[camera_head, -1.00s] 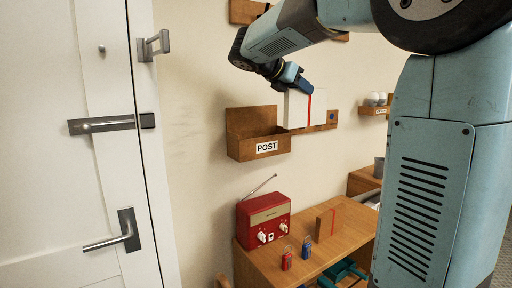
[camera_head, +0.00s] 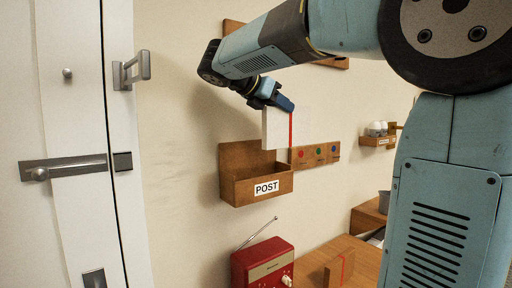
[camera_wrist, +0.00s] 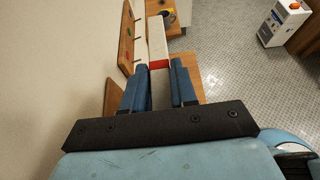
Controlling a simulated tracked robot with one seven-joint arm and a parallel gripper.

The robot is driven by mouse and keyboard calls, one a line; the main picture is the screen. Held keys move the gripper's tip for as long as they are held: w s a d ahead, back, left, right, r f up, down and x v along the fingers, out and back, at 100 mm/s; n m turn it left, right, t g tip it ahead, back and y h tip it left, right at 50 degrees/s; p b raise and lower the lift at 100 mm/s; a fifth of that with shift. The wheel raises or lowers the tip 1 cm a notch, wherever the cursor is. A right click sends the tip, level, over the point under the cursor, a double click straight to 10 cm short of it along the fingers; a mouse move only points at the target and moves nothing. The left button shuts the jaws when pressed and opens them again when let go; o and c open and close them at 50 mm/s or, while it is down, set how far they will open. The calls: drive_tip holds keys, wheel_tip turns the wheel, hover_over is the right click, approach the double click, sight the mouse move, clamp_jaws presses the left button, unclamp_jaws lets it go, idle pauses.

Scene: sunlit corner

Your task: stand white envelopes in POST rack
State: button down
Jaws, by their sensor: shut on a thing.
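My gripper (camera_head: 284,103) is shut on a white envelope (camera_head: 275,129) with a red stripe along its right side. In the head view the envelope hangs upright in front of the wall, overlapping the right part of the POST rack's back board. Its lower edge appears above the rack's front lip; its depth relative to the rack is hard to tell. The wooden POST rack (camera_head: 232,191) is on the wall and its visible inside looks empty. In the wrist view my gripper (camera_wrist: 159,82) grips the envelope (camera_wrist: 157,38), seen nearly edge-on.
A hook board with coloured dots (camera_head: 319,155) is right of the rack. Below are a red radio (camera_head: 262,262) with a raised antenna and a brown parcel (camera_head: 340,270) with a red stripe on a wooden table. A white door (camera_head: 70,130) with metal handles is at left.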

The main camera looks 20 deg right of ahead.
drive_tip(key=w+a+f, duration=0.5)
drive_tip(key=f, duration=0.5)
drive_tip(key=shift+a, duration=0.4)
drive_tip(key=shift+f, duration=0.65)
drive_tip(key=c, duration=0.9)
unclamp_jaws()
drive_tip(key=shift+r, duration=0.15)
